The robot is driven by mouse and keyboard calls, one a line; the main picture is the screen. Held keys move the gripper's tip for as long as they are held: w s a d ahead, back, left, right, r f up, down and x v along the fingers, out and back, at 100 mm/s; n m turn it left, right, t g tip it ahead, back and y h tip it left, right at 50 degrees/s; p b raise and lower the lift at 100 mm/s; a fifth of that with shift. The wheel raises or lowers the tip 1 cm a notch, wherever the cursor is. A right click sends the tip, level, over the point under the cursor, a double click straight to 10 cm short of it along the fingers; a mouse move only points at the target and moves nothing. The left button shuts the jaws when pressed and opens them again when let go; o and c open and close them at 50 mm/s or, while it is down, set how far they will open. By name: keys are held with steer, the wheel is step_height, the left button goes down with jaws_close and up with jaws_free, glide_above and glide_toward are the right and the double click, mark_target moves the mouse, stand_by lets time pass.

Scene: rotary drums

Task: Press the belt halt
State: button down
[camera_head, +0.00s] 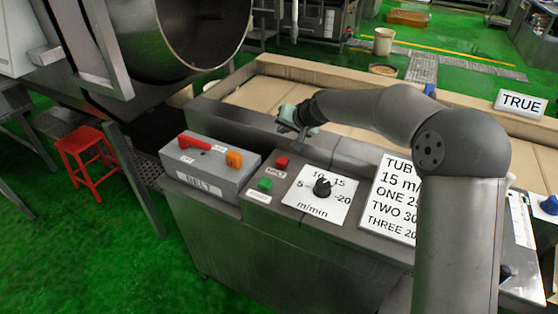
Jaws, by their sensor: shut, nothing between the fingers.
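A grey box (203,172) with a plate reading "BELT" stands on the left end of the steel console. Just right of the box, a red button (282,162) and a green button (265,184) sit on the console, each with a small label too small to read surely. My gripper (294,132) is shut and empty, above the console's back edge, behind and above the red button, apart from it. The fingertips are small and partly unclear.
A dial (322,187) marked m/min lies right of the buttons, then a text board (395,195). The belt trough (270,92) runs behind. A large drum (195,35) hangs at upper left. A red stool (85,155) stands on the green floor.

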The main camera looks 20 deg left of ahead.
steer(key=shift+f, duration=0.1)
steer(key=b, duration=0.5)
glide_above(284, 162)
step_height(284, 162, down, 8)
steer(key=shift+w+r, duration=0.1)
steer(key=shift+f+b, duration=0.45)
steer(key=shift+b, duration=0.1)
steer(key=shift+f, duration=0.1)
stand_by(1.4)
steer(key=shift+f+b, duration=0.3)
steer(key=shift+b, duration=0.25)
steer(key=shift+f+b, duration=0.55)
stand_by(0.5)
steer(key=shift+r, duration=0.2)
steer(key=shift+r+p, duration=0.45)
steer(key=shift+r, duration=0.3)
steer(key=shift+r, duration=0.1)
